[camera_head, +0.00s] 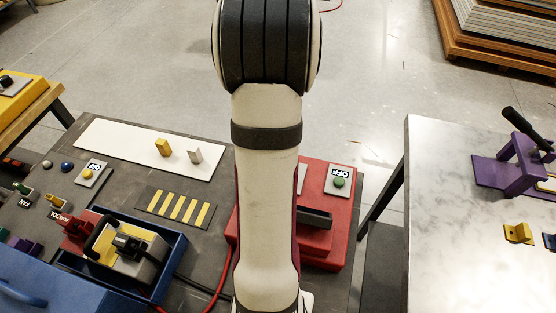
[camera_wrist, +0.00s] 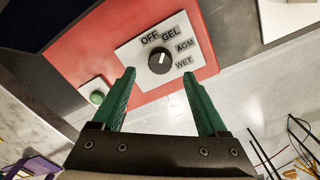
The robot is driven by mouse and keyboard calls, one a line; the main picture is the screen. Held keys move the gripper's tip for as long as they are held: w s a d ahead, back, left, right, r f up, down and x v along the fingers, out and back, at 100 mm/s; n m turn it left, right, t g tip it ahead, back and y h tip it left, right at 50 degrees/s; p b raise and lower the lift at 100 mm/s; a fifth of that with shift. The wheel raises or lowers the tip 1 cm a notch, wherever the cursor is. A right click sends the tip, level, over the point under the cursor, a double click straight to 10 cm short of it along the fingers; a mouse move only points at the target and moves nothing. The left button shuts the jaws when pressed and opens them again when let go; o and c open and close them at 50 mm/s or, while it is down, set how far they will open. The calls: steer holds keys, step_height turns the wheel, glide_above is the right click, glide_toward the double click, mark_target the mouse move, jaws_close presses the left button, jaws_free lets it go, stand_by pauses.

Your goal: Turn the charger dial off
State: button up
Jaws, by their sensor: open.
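The charger is a red box (camera_head: 325,235) behind and right of my arm in the head view. In the wrist view, its red face (camera_wrist: 105,45) carries a white plate (camera_wrist: 133,50) with a round black dial (camera_wrist: 157,66). The labels OFF, GEL, AGM and WET run around the dial. Its white mark points up and right, roughly toward GEL, away from OFF. My gripper (camera_wrist: 159,74) is open and empty, with green fingers either side of the dial's lower edge in the picture; contact cannot be told. My arm hides the dial in the head view.
A green button (camera_head: 339,183) sits on a plate at the charger's far right corner. Left on the dark bench are a striped yellow panel (camera_head: 174,208), a blue tray (camera_head: 177,262) and several switches. A marble table (camera_head: 440,220) stands right, past a gap.

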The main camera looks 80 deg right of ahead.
step_height(320, 180, down, 4)
steer(key=shift+f, duration=0.25)
jaws_close()
stand_by(0.3)
